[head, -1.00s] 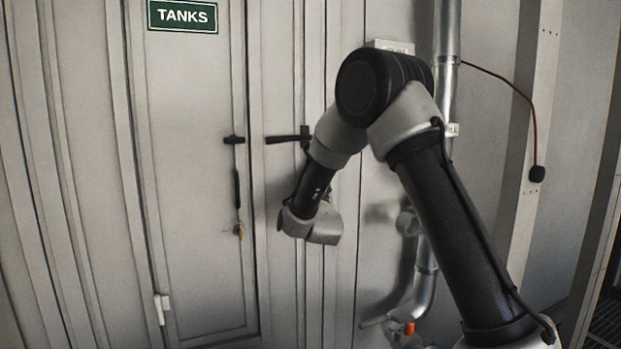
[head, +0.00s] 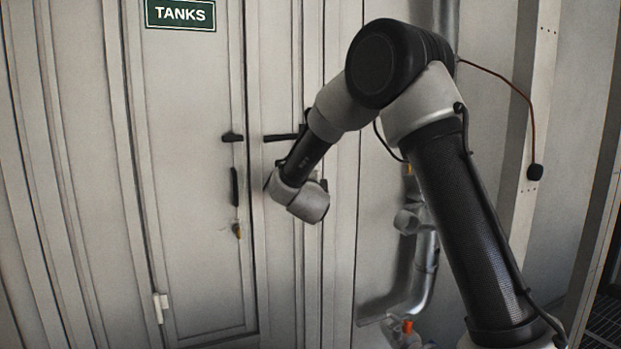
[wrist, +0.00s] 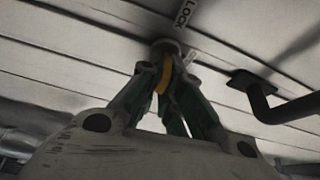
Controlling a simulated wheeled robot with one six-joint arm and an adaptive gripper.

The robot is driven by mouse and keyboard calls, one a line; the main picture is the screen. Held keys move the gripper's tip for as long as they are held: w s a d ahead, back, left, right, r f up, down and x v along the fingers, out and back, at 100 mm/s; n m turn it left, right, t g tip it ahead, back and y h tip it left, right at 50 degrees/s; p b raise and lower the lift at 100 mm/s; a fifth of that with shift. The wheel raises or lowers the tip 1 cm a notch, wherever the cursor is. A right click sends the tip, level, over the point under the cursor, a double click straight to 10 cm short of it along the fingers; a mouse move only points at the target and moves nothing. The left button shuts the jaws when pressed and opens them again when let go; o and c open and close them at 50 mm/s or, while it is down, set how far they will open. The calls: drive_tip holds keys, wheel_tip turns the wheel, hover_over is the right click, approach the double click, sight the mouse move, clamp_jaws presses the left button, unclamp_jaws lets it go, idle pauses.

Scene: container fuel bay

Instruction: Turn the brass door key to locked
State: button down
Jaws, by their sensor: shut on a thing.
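In the wrist view, the fingers of my gripper (wrist: 168,100) are closed around a yellow brass key (wrist: 162,78). The key stands at a round lock fitting (wrist: 165,46) on a pale grooved surface, with a "LOCK" label (wrist: 185,12) beside it. The key's inner part is hidden by the fingers, and its turn angle is hard to tell. In the head view, my wrist hides the fingers and their grip. The grey door (head: 190,90) with the "TANKS" sign (head: 180,14) is to the left of my wrist.
A black lever handle (wrist: 290,107) juts out close to the right of my fingers in the wrist view. The head view shows a black handle (head: 232,137) and a small orange-brown piece (head: 237,230) on the door. A metal pipe (head: 408,285) runs right of my wrist.

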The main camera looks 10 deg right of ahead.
drive_tip(key=shift+a+r+m, duration=0.1)
drive_tip(key=shift+m, duration=0.5)
drive_tip(key=c, duration=1.6)
unclamp_jaws()
drive_tip(key=shift+s, duration=0.1)
drive_tip(key=v, duration=1.1)
drive_tip(key=shift+s+r, duration=0.15)
drive_tip(key=shift+s, duration=0.2)
drive_tip(key=shift+a, duration=0.15)
